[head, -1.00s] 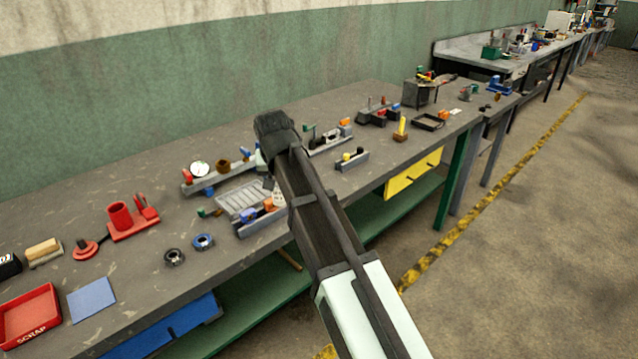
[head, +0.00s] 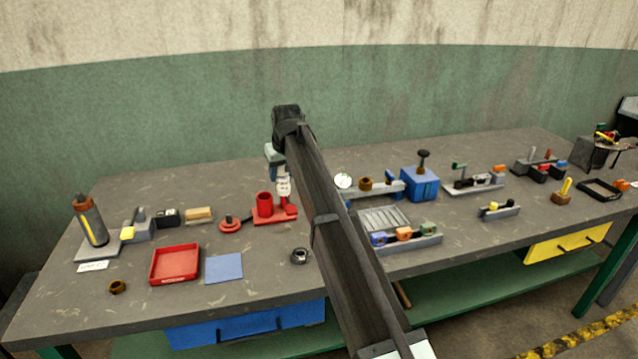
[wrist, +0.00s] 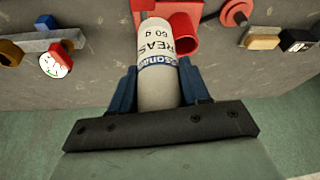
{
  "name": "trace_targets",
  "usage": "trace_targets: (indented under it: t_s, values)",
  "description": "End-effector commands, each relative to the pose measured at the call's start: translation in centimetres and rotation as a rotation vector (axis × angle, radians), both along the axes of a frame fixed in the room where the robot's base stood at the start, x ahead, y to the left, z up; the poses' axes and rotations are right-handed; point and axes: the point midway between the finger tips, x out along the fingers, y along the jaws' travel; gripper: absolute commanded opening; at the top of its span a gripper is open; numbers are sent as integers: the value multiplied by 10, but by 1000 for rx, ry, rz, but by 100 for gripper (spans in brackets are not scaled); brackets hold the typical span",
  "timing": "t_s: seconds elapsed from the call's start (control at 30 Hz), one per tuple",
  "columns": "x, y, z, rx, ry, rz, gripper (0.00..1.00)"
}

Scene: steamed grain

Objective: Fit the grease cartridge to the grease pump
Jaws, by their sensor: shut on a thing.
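The grease cartridge (wrist: 160,62) is a pale cylinder with a blue band and "60 g" lettering. My gripper (wrist: 158,86) is shut around it, one blue finger on each side; in the head view the gripper (head: 281,176) holds the cartridge (head: 284,189) upright above the bench. The grease pump is red, with an open upright cup (head: 265,203) on a flat base. The cartridge is just right of the cup in the head view and overlaps the base behind it. In the wrist view the red cup (wrist: 185,38) shows beside the cartridge's far end. The cartridge's lower end is not clear.
A red disc with a knob (head: 229,224) lies left of the pump. A red scrap tray (head: 175,265), a blue mat (head: 224,268) and a dark ring (head: 300,256) lie in front. A gauge fixture (head: 375,188) and a blue block (head: 420,184) stand to the right.

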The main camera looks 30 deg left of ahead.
Motion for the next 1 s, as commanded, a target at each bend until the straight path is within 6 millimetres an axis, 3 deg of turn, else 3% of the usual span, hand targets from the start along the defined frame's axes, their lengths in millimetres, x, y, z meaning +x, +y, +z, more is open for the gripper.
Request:
trace_targets:
  t_s: [0.03,0.1,0.27,0.53,1.0]
  values:
    - [4,27,5,0,2,66,12]
    - [3,52,9,1,2,175,12]
    - [4,79,14,10,0,382,12]
    - [4,87,18,19,-5,572,12]
    - [3,87,0,21,-7,600,12]
